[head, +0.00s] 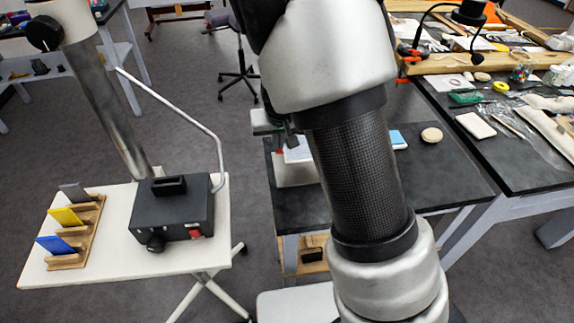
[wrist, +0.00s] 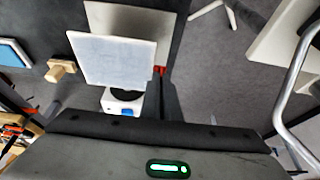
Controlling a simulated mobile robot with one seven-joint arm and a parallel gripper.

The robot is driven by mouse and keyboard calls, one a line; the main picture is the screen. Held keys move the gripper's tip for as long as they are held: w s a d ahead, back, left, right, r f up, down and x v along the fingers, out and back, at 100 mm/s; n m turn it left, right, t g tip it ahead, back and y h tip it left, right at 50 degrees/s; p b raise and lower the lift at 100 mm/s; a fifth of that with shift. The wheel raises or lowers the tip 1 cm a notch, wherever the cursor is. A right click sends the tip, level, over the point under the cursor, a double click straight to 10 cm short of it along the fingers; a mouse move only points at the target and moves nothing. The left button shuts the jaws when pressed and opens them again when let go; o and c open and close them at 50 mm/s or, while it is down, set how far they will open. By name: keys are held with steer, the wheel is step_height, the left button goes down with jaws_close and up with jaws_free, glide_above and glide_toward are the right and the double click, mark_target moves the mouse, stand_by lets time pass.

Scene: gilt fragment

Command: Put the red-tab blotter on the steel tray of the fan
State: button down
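My gripper (wrist: 162,80) is shut on the red tab of a pale square blotter (wrist: 112,60). In the wrist view the blotter sticks out to the left of my fingers. In the head view my gripper (head: 279,138) and the blotter (head: 297,151) are partly hidden behind my arm. A white unit with a blue mark, apparently the fan (wrist: 122,106), shows below the blotter, and the blotter covers part of it. The steel tray cannot be made out for certain. I cannot tell whether the blotter touches anything under it.
A white table (head: 110,270) at left bears a black box (head: 172,212) and a wooden rack (head: 92,235) with colored cards. The bench at right is cluttered.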

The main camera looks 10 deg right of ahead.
steer(key=shift+f+b, duration=0.75)
steer(key=shift+f, duration=2.7)
steer(key=shift+f, duration=0.25)
steer(key=c, duration=2)
jaws_free()
steer(key=shift+r, duration=0.1)
